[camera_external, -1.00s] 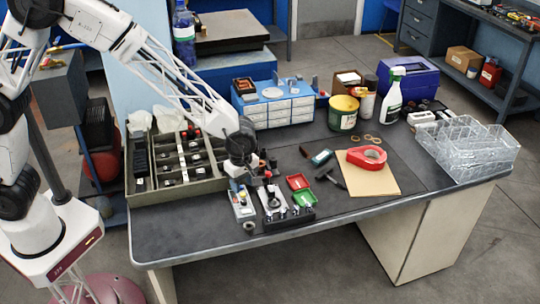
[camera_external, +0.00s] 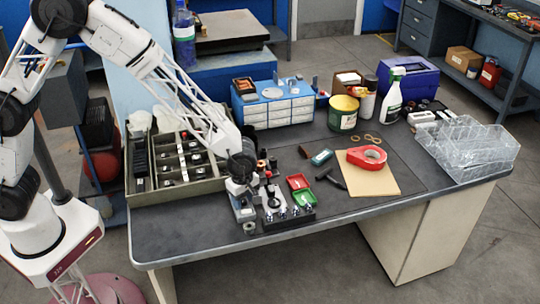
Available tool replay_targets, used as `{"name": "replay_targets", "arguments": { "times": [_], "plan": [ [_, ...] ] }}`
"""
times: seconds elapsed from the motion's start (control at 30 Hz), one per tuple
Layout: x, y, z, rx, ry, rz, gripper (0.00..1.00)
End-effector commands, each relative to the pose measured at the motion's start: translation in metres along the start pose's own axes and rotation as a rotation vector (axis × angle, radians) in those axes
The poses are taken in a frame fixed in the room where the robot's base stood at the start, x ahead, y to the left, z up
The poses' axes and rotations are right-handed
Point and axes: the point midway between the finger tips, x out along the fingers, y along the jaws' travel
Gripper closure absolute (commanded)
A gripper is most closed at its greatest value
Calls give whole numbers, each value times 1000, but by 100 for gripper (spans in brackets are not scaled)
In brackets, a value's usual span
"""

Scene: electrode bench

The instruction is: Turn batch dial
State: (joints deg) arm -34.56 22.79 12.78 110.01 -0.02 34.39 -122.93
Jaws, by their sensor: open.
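My gripper (camera_external: 240,188) is low over the bench, at the left end of a small group of devices near the front edge. A grey-blue device (camera_external: 244,211) stands directly under it. A dark device (camera_external: 272,203) with black and red parts stands just right of it. The batch dial itself is too small to pick out here, and my gripper hides part of this area. I cannot tell whether the gripper touches the device. Nothing is seen held between the fingers.
A divided olive crate (camera_external: 150,198) stands to the left. Red and green trays (camera_external: 303,198) lie to the right, with red tape (camera_external: 368,157) on a tan board (camera_external: 384,182). A blue-white drawer unit (camera_external: 280,112) stands behind. Clear bins (camera_external: 470,150) stand at the right end.

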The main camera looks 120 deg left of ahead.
Motion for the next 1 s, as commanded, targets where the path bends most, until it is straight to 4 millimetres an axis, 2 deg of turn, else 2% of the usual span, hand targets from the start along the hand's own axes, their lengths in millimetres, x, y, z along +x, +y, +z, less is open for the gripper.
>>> {"name": "replay_targets", "arguments": {
  "times": [0.1, 0.13, 0.43, 0.77, 1.0],
  "plan": [
    [0, 0, 0, 0, 0, 0, 52],
    [0, 0, 0, 0, 0, 0, 55],
    [0, 0, 0, 0, 0, 0, 100],
    [0, 0, 0, 29, 0, 0, 100],
    [0, 0, 0, 130, 1, -1, 100]
  ]
}}
